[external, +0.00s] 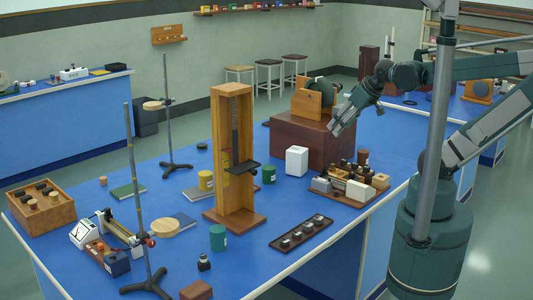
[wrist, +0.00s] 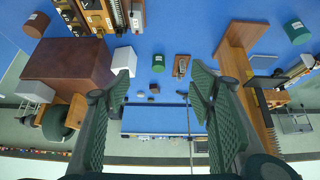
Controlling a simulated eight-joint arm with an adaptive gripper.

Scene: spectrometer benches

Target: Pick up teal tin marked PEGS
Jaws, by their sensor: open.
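Two teal-green tins stand on the blue bench; I cannot read PEGS on either. One tin (external: 217,238) stands upright in front of the wooden tower, with a pale label patch; it also appears at the upper right of the wrist view (wrist: 296,31). The other tin (external: 269,175) stands behind and right of the tower, left of a white box; it shows between my fingers in the wrist view (wrist: 158,62), farther off. My gripper (external: 337,127) is open and empty, above the bench beside the brown box, apart from both tins; its spread fingers show in the wrist view (wrist: 160,88).
The tall wooden tower (external: 232,150) stands between the tins. A brown box (external: 311,140) bears a wooden instrument. A white box (external: 297,161), a crowded wooden board (external: 350,200) and a dark tray (external: 300,233) are nearby.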

